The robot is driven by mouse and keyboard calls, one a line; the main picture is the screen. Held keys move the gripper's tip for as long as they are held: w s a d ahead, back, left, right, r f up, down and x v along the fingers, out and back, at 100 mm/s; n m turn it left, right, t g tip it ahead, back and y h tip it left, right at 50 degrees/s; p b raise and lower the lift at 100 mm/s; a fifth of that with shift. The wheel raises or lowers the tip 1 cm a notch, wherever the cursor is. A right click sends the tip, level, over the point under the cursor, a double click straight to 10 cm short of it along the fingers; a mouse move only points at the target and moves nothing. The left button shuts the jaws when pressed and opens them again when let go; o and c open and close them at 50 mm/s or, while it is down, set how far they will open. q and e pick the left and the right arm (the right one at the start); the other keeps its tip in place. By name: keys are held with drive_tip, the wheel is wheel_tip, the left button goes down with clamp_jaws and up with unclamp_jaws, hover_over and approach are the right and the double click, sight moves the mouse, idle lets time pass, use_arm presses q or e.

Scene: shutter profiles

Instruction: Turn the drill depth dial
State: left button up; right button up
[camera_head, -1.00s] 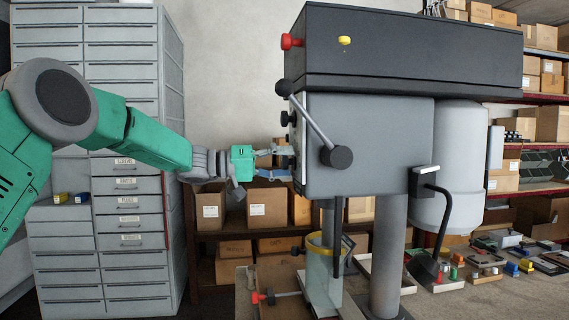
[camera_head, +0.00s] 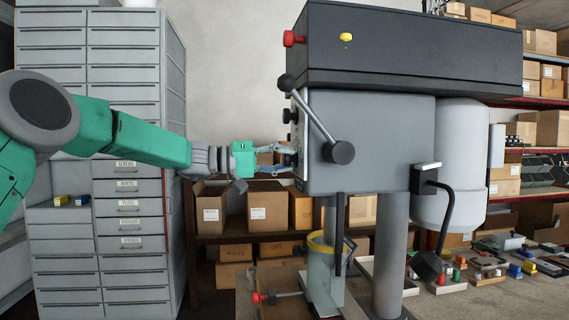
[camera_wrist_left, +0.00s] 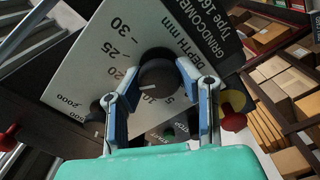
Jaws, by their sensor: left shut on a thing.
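The drill depth dial is a round black knob (camera_wrist_left: 158,78) on a pale plate (camera_wrist_left: 110,50) marked with depth numbers in mm. A white line on the knob points roughly toward the 10. My left gripper (camera_wrist_left: 160,84) is shut on the knob, with one blue-padded finger on each side. In the head view my left gripper (camera_head: 284,155) reaches from the left to the front face of the grey drill press (camera_head: 375,140). The dial is seen edge-on there and partly hidden by the fingers. My right gripper is not in view.
A lever with a black ball (camera_head: 287,82) hangs close above my left gripper. A red button (camera_head: 292,38) sticks out higher up. A yellow-rimmed clear guard (camera_head: 322,265) stands below. A grey drawer cabinet (camera_head: 130,270) and shelved boxes (camera_head: 268,208) stand behind.

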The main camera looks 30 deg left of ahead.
use_arm(q)
drive_tip(key=o, duration=1.1)
drive_tip(key=shift+d+f, duration=0.1)
drive_tip(key=shift+f, duration=0.3)
drive_tip(key=shift+o, duration=0.5)
drive_tip(key=shift+w+r, duration=0.1)
drive_tip(key=shift+w, duration=0.05)
drive_tip(key=shift+r, duration=0.1)
drive_tip(key=shift+s+a, duration=0.25)
drive_tip(key=v, duration=1.1)
drive_tip(key=shift+a+f, duration=0.2)
drive_tip(key=shift+a, duration=0.05)
drive_tip(key=shift+d, duration=0.15)
